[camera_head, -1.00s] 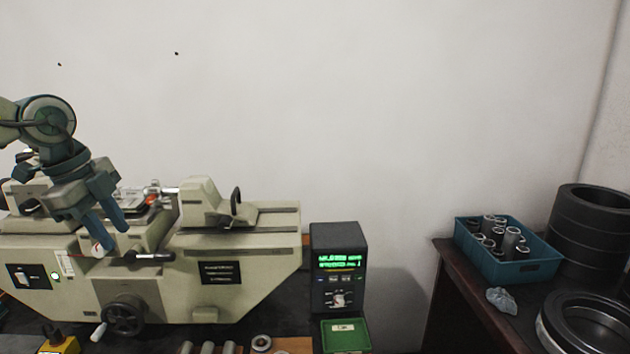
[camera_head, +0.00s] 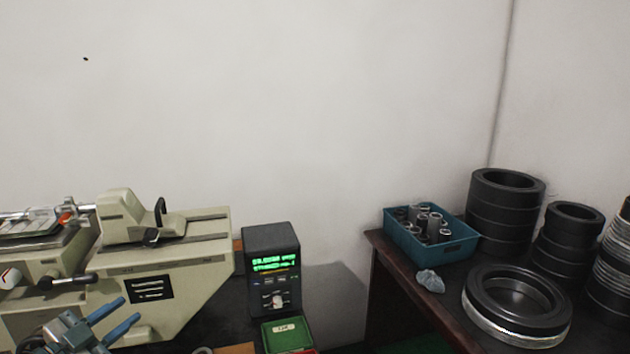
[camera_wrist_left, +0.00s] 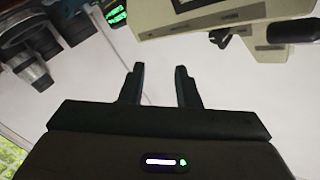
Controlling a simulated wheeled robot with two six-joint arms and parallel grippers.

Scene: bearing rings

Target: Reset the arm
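My left gripper (camera_head: 122,317) is low at the left of the head view, in front of the beige measuring machine (camera_head: 190,265). Its two blue fingers are spread apart with nothing between them. The left wrist view also shows the two fingers (camera_wrist_left: 160,85) apart and empty, with the machine (camera_wrist_left: 215,20) at the top right, upside down. I cannot tell from these views how far the fingers are from the machine. My right gripper is in neither view.
A black display box (camera_head: 272,265) and a green tray (camera_head: 287,336) stand right of the machine. On the dark table (camera_head: 385,255) at the right are a blue crate (camera_head: 455,249) of small metal cylinders, a crumpled bluish item (camera_head: 430,281) and stacked black rings (camera_head: 505,215). A gap separates the tables.

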